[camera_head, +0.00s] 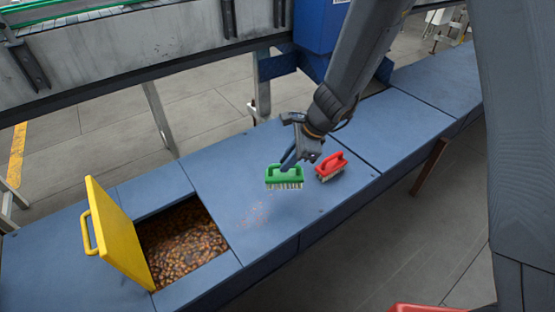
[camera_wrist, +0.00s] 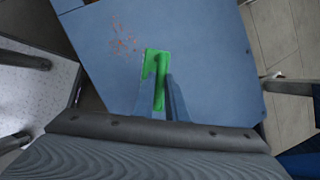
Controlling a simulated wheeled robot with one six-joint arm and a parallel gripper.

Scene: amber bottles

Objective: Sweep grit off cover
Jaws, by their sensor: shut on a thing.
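My gripper (camera_head: 288,162) is shut on the handle of a green brush (camera_head: 284,178), with its pale bristles pointing down over the blue cover (camera_head: 225,185). I cannot tell whether the bristles touch the cover. A faint patch of reddish grit (camera_head: 256,214) lies on the cover, below and left of the brush. In the wrist view, the green brush (camera_wrist: 154,66) sits between my two fingers (camera_wrist: 159,98), and the grit (camera_wrist: 122,42) lies up and left of it. A red brush (camera_head: 331,166) stands on the cover just right of the green one.
A yellow lid (camera_head: 115,232) stands open at the left of a square opening full of amber-brown pieces (camera_head: 180,245). The opening borders the cover's left edge. A blue machine part (camera_head: 318,25) stands behind the line. More blue panels (camera_head: 400,125) run to the right.

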